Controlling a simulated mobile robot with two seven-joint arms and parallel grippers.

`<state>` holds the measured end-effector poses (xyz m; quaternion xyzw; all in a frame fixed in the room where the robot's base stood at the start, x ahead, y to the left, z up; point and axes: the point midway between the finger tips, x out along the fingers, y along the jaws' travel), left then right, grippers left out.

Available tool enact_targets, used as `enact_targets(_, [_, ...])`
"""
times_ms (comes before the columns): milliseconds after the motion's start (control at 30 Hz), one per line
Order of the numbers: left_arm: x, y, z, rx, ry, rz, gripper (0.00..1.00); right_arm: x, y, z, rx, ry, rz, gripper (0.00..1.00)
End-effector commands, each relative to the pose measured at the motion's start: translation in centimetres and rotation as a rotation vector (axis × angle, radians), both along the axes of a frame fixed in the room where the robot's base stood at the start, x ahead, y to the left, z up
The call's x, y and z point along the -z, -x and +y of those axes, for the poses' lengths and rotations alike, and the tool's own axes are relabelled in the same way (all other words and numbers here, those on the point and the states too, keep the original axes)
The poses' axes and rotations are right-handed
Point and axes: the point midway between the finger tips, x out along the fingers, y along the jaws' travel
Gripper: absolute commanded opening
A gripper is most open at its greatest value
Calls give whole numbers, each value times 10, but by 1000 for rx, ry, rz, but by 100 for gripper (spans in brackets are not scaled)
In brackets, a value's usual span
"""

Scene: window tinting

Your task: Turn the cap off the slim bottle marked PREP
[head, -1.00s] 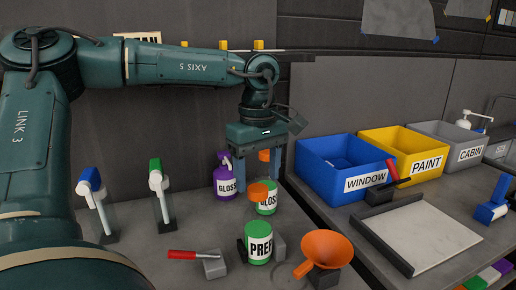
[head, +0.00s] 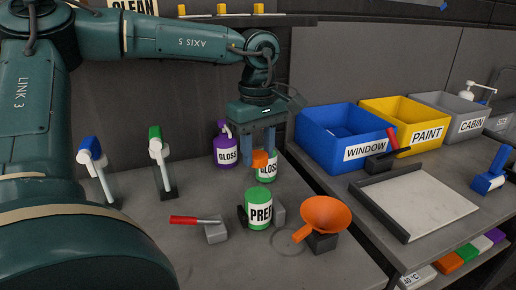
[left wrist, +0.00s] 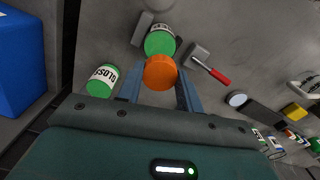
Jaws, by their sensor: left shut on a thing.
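The PREP bottle (head: 258,212), green-topped with a white label, stands upright at the middle of the bench. In the left wrist view its green top (left wrist: 160,42) shows just beyond the cap. My left gripper (head: 259,160) is above and behind it in the head view, fingers down, shut on an orange cap (head: 258,159). The cap also shows between the fingers in the left wrist view (left wrist: 160,72). It appears apart from the bottle, whose top looks bare. My right gripper is in neither view.
Dark clamp blocks flank the bottle. A green GLOSS bottle (head: 268,172) stands close behind the gripper, with a purple GLOSS bottle (head: 226,152) beside it. A red-handled tool (head: 200,222) lies left; an orange funnel (head: 325,214) stands right. The front-left bench is clear.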

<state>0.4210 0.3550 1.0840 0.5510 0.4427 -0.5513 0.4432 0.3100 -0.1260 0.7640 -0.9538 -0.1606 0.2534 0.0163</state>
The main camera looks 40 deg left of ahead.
Motion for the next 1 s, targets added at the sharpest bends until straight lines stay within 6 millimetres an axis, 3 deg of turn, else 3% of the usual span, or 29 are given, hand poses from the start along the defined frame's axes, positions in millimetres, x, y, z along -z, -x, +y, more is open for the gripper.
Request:
enact_targets(133, [0,0,0,0,-1,1,15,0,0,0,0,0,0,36])
enact_targets(267, [1,0,0,-39,-1,0,15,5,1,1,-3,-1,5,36])
enact_targets(900, [2,0,0,-1144,-3,-2,15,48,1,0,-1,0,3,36])
enact_targets(1000, [1,0,0,-1256,-2,-2,15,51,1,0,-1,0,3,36])
